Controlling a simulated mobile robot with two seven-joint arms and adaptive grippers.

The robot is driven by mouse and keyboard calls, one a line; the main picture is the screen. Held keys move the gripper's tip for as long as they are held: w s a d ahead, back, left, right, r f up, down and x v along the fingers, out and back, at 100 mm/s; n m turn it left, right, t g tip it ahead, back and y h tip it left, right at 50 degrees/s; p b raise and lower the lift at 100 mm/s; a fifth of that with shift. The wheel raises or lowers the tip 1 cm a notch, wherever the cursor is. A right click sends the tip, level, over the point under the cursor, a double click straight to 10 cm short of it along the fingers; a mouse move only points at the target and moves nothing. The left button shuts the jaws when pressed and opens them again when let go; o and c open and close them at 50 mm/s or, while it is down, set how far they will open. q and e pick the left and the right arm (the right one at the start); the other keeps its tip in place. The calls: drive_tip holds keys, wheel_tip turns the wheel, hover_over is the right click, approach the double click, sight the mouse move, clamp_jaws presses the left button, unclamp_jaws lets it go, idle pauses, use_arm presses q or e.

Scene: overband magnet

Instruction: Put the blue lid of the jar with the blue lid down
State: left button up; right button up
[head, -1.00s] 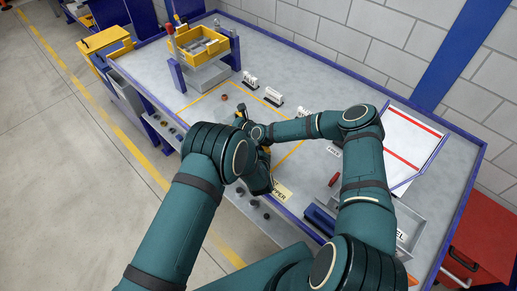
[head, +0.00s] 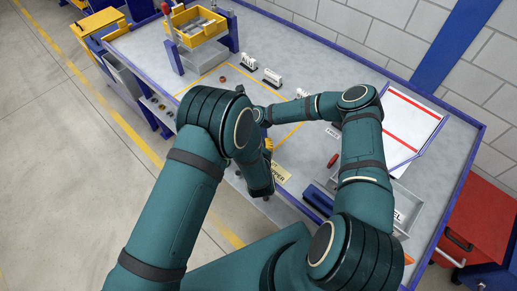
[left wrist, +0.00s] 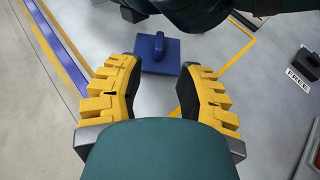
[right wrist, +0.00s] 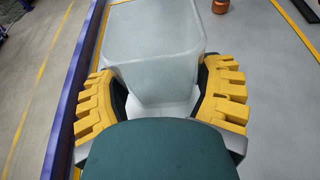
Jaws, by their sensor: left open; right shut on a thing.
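The blue lid (left wrist: 157,52), a flat square with a raised knob, lies on the grey table in the left wrist view. My left gripper (left wrist: 158,98) is open and empty, with the lid beyond its fingertips and roughly centred between them. My right gripper (right wrist: 163,88) is shut on a pale grey, box-shaped jar (right wrist: 155,45), gripping its narrower part. No blue lid shows on this jar in the right wrist view. In the head view my left arm hides the right gripper and the jar, and the lid cannot be made out.
A yellow bin (head: 197,25) stands on a raised stand at the back left. An orange ring (head: 222,80) and several small label signs (head: 272,77) are on the table. A grey tray (head: 405,205) and a red-striped board (head: 410,120) are at the right. My right arm is close above the lid.

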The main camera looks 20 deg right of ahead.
use_arm(q)
drive_tip(key=shift+v, duration=1.9)
drive_tip(key=a+f+n+g+y, duration=0.2)
drive_tip(key=a+n+y, duration=0.2)
drive_tip(key=a, duration=0.4)
drive_tip(key=a+f+n+g+y, duration=0.3)
drive_tip(key=a+n, duration=0.1)
drive_tip(key=a, duration=0.5)
drive_tip(key=s+a+r+n+g+h, duration=0.1)
drive_tip(key=s+a+n+g+h, duration=0.1)
drive_tip(key=s+a+n+g, duration=0.65)
drive_tip(key=s+d+n+g+h, duration=0.1)
drive_tip(key=s+n+g+h, duration=0.15)
drive_tip(key=s+n, duration=0.7)
drive_tip(key=w+a+r+n+t+h, duration=0.1)
drive_tip(key=w+a+r+n+t, duration=0.2)
drive_tip(key=w+n, duration=0.6)
drive_tip(key=a+n+t, duration=0.2)
drive_tip(key=a+n, duration=0.1)
drive_tip(key=n, duration=0.4)
drive_tip(key=shift+a+t, duration=0.3)
drive_tip(key=shift+a, duration=0.1)
drive_tip(key=shift+h, duration=0.25)
